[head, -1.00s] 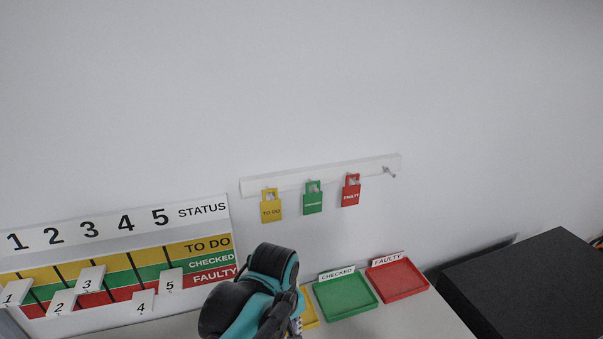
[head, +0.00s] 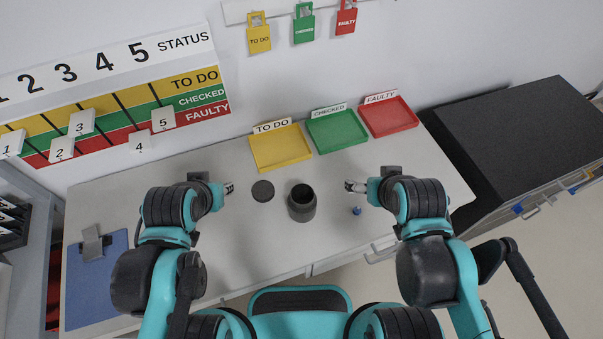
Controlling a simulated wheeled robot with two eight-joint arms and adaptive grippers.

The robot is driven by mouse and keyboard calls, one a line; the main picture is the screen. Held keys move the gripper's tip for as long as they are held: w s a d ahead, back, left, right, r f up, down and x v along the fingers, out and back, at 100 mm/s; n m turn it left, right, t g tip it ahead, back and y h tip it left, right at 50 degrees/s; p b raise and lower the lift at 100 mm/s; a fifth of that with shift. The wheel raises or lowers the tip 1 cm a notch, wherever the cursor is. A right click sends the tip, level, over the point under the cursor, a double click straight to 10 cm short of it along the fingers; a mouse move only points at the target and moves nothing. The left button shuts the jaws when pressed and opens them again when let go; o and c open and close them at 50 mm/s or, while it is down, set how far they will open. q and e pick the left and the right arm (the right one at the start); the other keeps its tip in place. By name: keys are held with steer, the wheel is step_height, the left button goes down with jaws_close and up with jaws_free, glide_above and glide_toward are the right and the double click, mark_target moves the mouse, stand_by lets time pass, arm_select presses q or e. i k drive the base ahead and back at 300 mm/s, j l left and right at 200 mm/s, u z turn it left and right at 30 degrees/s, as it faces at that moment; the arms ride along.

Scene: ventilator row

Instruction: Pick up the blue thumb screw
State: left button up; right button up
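A small blue thumb screw (head: 356,211) rests on the light grey tabletop, to the right of a dark open jar. My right gripper (head: 347,186) is above and just behind it in the head view, apart from it and pointing left. My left gripper (head: 229,187) is on the far side of the jar, pointing right, near a dark round disc. Both grippers look small here and I see nothing held in them. Whether their fingers are open or shut is too small to tell.
The dark jar (head: 302,203) and the disc (head: 263,191) stand between my grippers. Yellow (head: 281,165), green (head: 337,149) and red (head: 388,132) trays line the back of the table (head: 270,250). A blue clipboard (head: 95,285) lies at the left. A black-topped cabinet (head: 530,130) stands at the right.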

mark_target(357, 211)
steer(key=l, duration=0.55)
steer(key=k+l, duration=0.15)
steer(key=l, duration=0.95)
steer(key=k+u, duration=0.05)
